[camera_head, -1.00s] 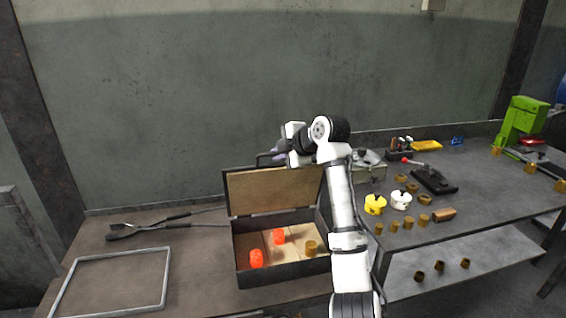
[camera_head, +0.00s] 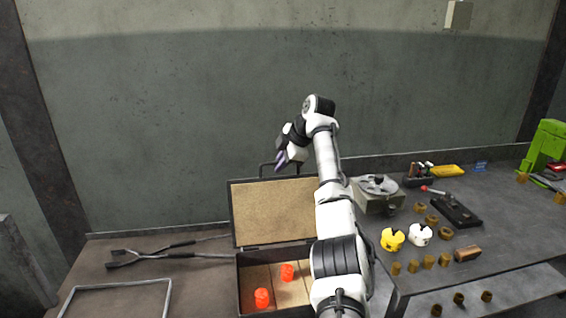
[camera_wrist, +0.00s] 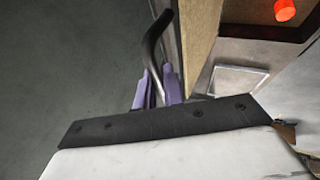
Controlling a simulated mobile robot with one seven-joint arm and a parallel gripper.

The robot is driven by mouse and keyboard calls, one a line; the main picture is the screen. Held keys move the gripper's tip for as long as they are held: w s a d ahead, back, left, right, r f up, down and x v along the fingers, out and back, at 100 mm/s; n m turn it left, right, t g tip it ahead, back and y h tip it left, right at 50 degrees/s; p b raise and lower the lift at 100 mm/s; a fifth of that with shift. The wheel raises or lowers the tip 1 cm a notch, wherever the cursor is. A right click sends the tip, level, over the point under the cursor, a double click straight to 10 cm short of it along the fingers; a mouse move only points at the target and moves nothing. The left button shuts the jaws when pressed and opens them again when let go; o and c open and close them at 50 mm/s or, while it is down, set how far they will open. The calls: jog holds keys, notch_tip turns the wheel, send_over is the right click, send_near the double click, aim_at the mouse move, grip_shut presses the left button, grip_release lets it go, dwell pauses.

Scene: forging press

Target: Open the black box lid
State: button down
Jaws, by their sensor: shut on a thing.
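The black box (camera_head: 240,284) sits on the table with its lid (camera_head: 272,212) raised about upright, tan inner face showing. A dark handle (camera_head: 264,168) stands on the lid's top edge. My gripper (camera_head: 280,163) is at that edge. In the wrist view, the purple fingers of my gripper (camera_wrist: 157,92) are shut on the dark curved handle (camera_wrist: 152,45), with the lid edge (camera_wrist: 200,40) just right of it. Two glowing orange pieces lie in the box, one at the left (camera_head: 262,298) and one behind (camera_head: 287,272). My arm hides the box's right side.
Long tongs (camera_head: 160,257) and a pale rectangular frame (camera_head: 120,284) lie left of the box. The right table holds a grey device (camera_head: 377,195), a yellow part (camera_head: 392,239), a white part (camera_head: 420,234) and several brass pieces. A wall stands behind.

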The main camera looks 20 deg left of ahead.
jog(key=shift+f, duration=0.2)
jog(key=c, duration=1.5)
grip_release()
jog(key=b+v, duration=0.2)
jog(key=v, duration=1.2)
